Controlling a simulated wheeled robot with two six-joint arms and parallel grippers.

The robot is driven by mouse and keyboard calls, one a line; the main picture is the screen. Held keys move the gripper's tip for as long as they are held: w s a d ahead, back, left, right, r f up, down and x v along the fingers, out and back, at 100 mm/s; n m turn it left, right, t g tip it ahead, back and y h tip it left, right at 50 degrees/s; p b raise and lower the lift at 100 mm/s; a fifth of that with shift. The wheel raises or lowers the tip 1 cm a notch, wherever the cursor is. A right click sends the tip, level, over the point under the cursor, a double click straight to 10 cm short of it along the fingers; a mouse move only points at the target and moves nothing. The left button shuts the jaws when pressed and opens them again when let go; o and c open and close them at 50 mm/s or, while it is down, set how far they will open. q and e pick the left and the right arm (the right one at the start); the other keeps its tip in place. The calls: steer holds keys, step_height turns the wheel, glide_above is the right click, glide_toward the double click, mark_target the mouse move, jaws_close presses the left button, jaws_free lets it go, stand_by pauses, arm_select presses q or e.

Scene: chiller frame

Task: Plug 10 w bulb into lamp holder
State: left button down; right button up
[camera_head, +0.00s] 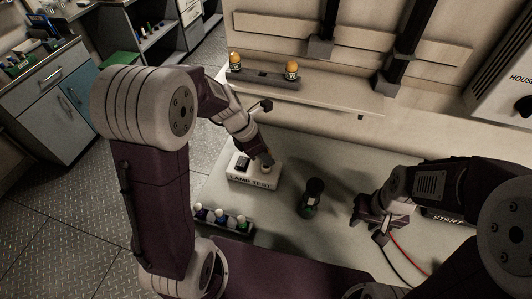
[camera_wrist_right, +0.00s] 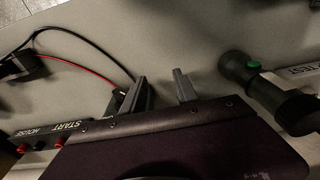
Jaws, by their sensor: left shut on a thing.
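The white box marked LAMP TEST (camera_head: 250,182) stands on the bench, with the round lamp holder (camera_head: 266,168) on its right part. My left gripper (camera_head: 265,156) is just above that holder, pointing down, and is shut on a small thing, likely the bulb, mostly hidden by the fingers. I cannot tell whether it sits in the holder. Two orange-topped bulbs (camera_head: 235,61) (camera_head: 291,70) stand upright in a dark rack (camera_head: 262,80) on the shelf, with an empty place between them. My right gripper (camera_head: 378,220) is open and empty above the bench; its spread fingers show in the right wrist view (camera_wrist_right: 160,90).
A black torch with a green button (camera_head: 312,198) stands right of the box. A rack of small coloured lamps (camera_head: 222,220) is at the front left. Red and black cables (camera_head: 402,250) and a START box (camera_head: 447,219) are at the right.

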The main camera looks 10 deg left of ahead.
arm_select(q)
steer(key=shift+p, duration=0.3)
arm_select(e)
steer(key=shift+r, duration=0.25)
stand_by(0.4)
steer(key=shift+r, duration=0.25)
arm_select(q)
steer(key=shift+p, duration=0.5)
arm_select(e)
steer(key=shift+r, duration=0.25)
